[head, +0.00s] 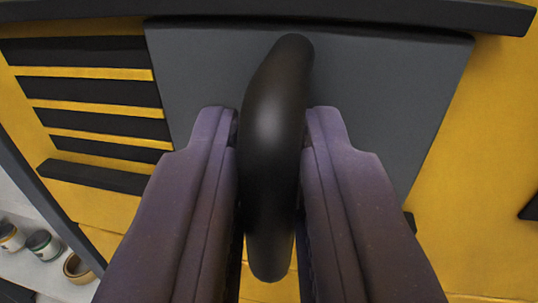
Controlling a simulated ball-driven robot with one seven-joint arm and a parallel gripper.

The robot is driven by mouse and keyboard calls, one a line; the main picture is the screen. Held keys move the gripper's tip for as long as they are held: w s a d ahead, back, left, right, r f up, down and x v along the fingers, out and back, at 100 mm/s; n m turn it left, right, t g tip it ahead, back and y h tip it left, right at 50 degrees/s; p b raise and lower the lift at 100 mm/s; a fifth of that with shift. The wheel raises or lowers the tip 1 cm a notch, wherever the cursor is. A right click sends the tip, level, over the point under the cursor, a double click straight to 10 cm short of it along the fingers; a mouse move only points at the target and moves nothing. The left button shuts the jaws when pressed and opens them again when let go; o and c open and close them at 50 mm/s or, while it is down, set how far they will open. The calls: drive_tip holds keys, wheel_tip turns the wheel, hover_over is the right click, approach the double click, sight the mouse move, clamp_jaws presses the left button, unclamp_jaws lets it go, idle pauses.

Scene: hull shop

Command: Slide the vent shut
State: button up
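The vent's grey sliding plate (400,110) covers the middle and right of the opening area in the yellow panel. Several black vent slots (90,92) show uncovered to the left of the plate. A black curved handle (275,75) stands out from the plate toward the camera. My gripper (271,118) straddles the handle, one finger on each side. Its fingers appear to press against the handle's sides, shut on it. The fingers hide the lower part of the plate.
A dark rail (300,12) runs along the top of the plate. The yellow panel (490,200) continues right, with a small dark part at its right edge. Several small cans (45,245) and a tan roll (77,267) stand on a pale surface at lower left.

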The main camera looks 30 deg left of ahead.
drive_tip(key=shift+a, duration=0.15)
clamp_jaws()
drive_tip(key=s+a+b, duration=0.1)
drive_tip(key=a+b, duration=0.1)
drive_tip(key=a, duration=0.1)
drive_tip(key=s+a+b, duration=0.1)
drive_tip(key=a+b, duration=0.1)
drive_tip(key=a, duration=0.1)
drive_tip(key=s+a+b, duration=0.1)
drive_tip(key=a+b, duration=0.1)
drive_tip(key=a, duration=0.2)
drive_tip(key=shift+a, duration=0.1)
drive_tip(key=o, duration=0.5)
unclamp_jaws()
drive_tip(key=shift+o, duration=0.7)
drive_tip(key=shift+s+a, duration=0.1)
drive_tip(key=shift+a, duration=0.05)
